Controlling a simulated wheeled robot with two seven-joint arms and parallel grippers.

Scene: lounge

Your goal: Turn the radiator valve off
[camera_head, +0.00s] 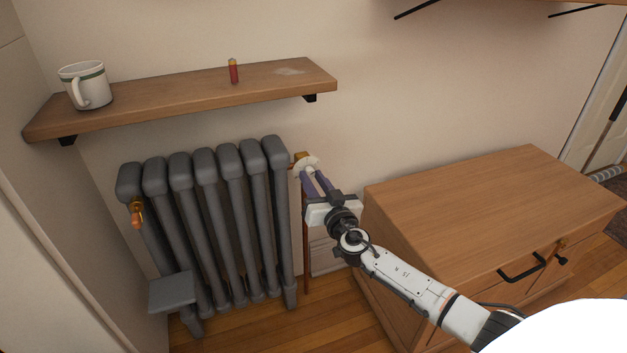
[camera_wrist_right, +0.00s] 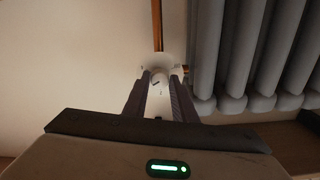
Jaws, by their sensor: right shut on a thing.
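The grey radiator (camera_head: 215,220) stands against the wall in the head view, and its columns (camera_wrist_right: 250,50) show at the right of the right wrist view. The white radiator valve (camera_head: 304,166) sits at the radiator's upper right end, with a brass part beside it. My right gripper (camera_head: 309,176) reaches it from the front right. In the right wrist view the gripper (camera_wrist_right: 160,82) has its two dark fingers on either side of the white valve (camera_wrist_right: 158,66), shut on it. The fingers hide part of the valve. My left gripper is not in view.
A wooden shelf (camera_head: 190,103) above the radiator holds a white mug (camera_head: 86,86) and a small red cylinder (camera_head: 233,72). A wooden cabinet (camera_head: 490,205) stands close on the right. A copper pipe (camera_wrist_right: 157,25) runs from the valve.

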